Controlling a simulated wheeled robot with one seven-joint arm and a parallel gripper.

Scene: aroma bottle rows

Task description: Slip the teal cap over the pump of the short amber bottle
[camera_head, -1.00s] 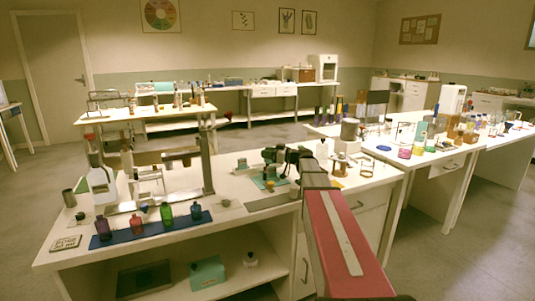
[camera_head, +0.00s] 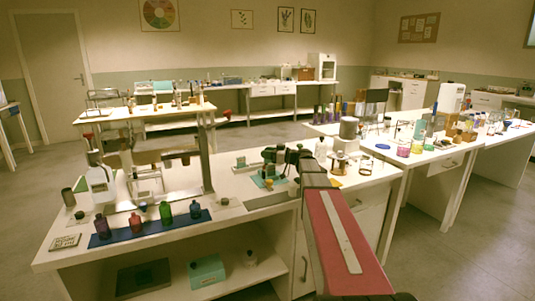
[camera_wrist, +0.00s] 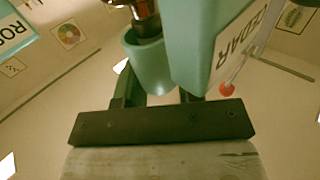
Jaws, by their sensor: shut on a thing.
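In the wrist view my gripper (camera_wrist: 156,88) is shut on the teal cap (camera_wrist: 150,66), a smooth cup-like piece with its open end toward the top of the picture. A shiny brown and metallic part (camera_wrist: 145,18), seemingly the amber bottle's pump, is at that open end. I cannot tell whether it is inside the cap or just in front of it. The rest of the bottle is out of that view.
A teal block marked CEDAR (camera_wrist: 205,45) stands very close beside the cap. Another teal labelled piece (camera_wrist: 14,30) is at the upper left. In the head view, several coloured bottles stand on a blue mat (camera_head: 130,234) at the bench's front left.

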